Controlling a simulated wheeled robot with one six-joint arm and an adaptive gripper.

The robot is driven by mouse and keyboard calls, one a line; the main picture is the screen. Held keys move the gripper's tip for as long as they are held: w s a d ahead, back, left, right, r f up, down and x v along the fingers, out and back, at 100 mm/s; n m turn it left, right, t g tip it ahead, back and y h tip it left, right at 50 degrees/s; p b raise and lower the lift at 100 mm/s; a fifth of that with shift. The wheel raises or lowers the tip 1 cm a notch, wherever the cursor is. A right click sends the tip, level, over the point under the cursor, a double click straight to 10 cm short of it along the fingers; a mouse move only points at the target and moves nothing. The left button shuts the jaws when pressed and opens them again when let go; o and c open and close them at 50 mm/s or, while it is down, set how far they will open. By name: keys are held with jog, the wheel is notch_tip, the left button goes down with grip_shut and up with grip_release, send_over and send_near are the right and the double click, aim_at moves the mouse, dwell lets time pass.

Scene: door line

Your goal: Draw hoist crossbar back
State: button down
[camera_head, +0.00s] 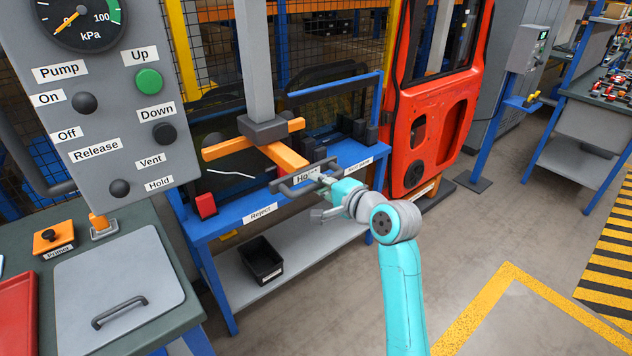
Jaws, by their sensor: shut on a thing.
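The hoist's grey upright (256,62) comes down to a dark block (262,129) with an orange beam (282,155) reaching toward me. A dark grey crossbar (288,182) sits at the near end of this beam, above the front edge of the blue bench. My gripper (322,180) is shut on the crossbar near its right part. My turquoise and grey arm reaches in from the lower right. The gripper hides part of the crossbar and of a bench label that begins "Ho".
A blue bench (232,220) carries a red block (206,206); a black bin (262,260) stands on its lower shelf. A red car door (440,125) stands right of it. A grey control panel (118,110) is at left.

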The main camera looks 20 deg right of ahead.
jog(key=c, duration=1.1)
grip_release()
jog(key=shift+s+d+f, duration=0.1)
jog(key=shift+s, duration=0.05)
jog(key=shift+o, duration=0.2)
jog(key=shift+s, duration=0.1)
jog(key=v, duration=1.1)
jog(key=shift+s, duration=0.4)
jog(key=shift+d, duration=0.15)
jog(key=s+a+f+n+h, duration=0.2)
jog(key=s+f, duration=0.6)
jog(key=f, duration=0.2)
jog(key=s+a+f+n+h, duration=0.1)
jog(key=s+a+f+h, duration=0.15)
jog(key=s+f, duration=0.75)
jog(key=s+a+n, duration=0.3)
jog(key=s+n, duration=0.8)
jog(key=s, duration=1.5)
jog(key=shift+f, duration=0.15)
